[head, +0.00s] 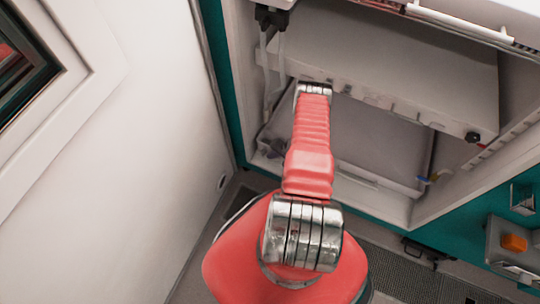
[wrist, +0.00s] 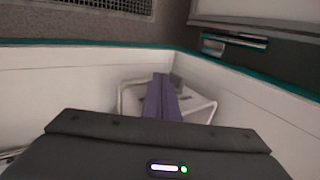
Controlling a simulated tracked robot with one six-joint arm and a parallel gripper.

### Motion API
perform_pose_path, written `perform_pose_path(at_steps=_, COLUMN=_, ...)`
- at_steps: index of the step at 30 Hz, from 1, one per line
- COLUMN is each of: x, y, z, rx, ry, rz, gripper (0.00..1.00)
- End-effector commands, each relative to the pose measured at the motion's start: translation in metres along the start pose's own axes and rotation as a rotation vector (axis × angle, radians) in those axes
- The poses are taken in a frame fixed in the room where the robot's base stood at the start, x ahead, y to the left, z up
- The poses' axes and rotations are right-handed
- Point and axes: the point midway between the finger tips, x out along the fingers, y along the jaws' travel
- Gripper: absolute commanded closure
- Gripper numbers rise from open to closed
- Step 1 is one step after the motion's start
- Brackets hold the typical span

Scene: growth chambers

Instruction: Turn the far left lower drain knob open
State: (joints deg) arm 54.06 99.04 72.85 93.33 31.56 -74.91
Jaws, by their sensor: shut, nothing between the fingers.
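My gripper (wrist: 161,80) shows in the wrist view as narrow purple-grey fingers, closed together, beyond its dark body. They point toward a corner between pale walls, with nothing visible held. In the head view my red arm reaches into the open chamber and hides the fingers. I cannot pick out the far left lower drain knob in either view. A black knob-like fitting (head: 473,137) sits at the right end of the upper tray (head: 400,50). Another black fitting (head: 271,17) is at the chamber's upper left, with pale tubes below it.
A lower tray (head: 380,140) lies under the upper one, partly behind my arm. The chamber's teal-edged left side (head: 222,80) is close to my arm. A white wall (head: 150,150) stands at left. An orange button (head: 514,242) is at lower right.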

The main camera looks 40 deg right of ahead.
Motion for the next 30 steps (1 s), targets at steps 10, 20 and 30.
perform_pose_path(at_steps=10, x=-0.039, y=0.030, z=-0.003, rx=0.002, ry=0.001, rz=0.000, gripper=1.00)
perform_pose_path(at_steps=20, x=-0.085, y=0.052, z=-0.002, rx=-0.003, ry=-0.002, rz=-0.001, gripper=1.00)
perform_pose_path(at_steps=30, x=-0.097, y=0.058, z=-0.001, rx=-0.007, ry=-0.005, rz=-0.001, gripper=1.00)
